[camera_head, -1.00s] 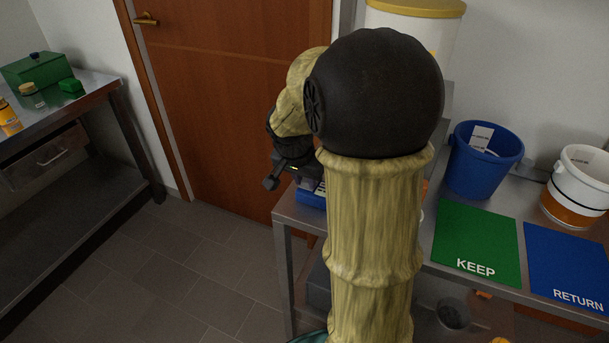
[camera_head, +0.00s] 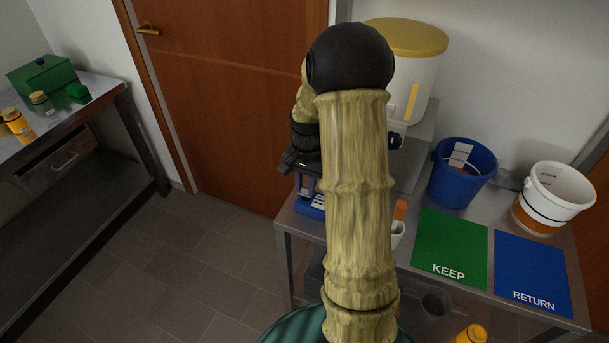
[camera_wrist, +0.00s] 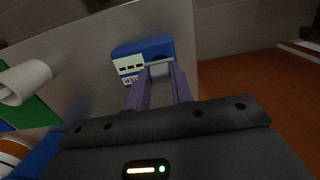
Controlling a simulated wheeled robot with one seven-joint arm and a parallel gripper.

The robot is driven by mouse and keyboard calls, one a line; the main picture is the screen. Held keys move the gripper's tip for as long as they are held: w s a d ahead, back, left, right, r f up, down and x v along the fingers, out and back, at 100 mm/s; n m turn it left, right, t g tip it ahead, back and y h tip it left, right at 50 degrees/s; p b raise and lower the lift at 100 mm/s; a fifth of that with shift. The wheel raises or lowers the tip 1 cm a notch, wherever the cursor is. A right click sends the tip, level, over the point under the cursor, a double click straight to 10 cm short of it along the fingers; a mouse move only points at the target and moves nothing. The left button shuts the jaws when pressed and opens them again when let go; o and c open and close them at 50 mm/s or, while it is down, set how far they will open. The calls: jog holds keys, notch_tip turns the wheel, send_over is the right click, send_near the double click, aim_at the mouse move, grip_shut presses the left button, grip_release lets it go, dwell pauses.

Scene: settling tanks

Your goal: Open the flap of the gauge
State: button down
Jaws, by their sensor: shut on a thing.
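The gauge (camera_head: 308,209) is a blue box with a pale label, on the left end of the steel table. It also shows in the wrist view (camera_wrist: 130,50), with a dark round spot on its top. My gripper (camera_head: 308,188) is over the gauge in the head view, partly hidden by my arm. In the wrist view my two purple fingers (camera_wrist: 160,74) reach to the gauge's near edge. They are shut on a small pale grey piece (camera_wrist: 160,69), which looks like the flap. How far the flap is turned I cannot tell.
A brown door (camera_head: 225,100) stands behind. The floor at left is clear.

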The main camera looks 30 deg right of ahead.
jog(key=shift+w+d+r+g+y+p, duration=0.35)
jog(key=shift+y+p, duration=0.2)
jog(key=shift+p, duration=0.75)
jog(key=shift+w+d+r+g+y+p, duration=0.2)
jog(key=shift+g+y+p, duration=0.3)
jog(key=shift+p, duration=0.75)
jog(key=shift+w+d+f+g+y+p, duration=0.2)
jog(key=shift+d+g+y+p, duration=0.4)
jog(key=shift+p, duration=0.7)
jog(key=shift+a, duration=0.15)
jog(key=c, duration=1.2)
grip_release()
jog(key=b+v, duration=0.2)
jog(key=v, duration=1.5)
jog(key=shift+d, duration=0.3)
jog(key=shift+r, duration=0.15)
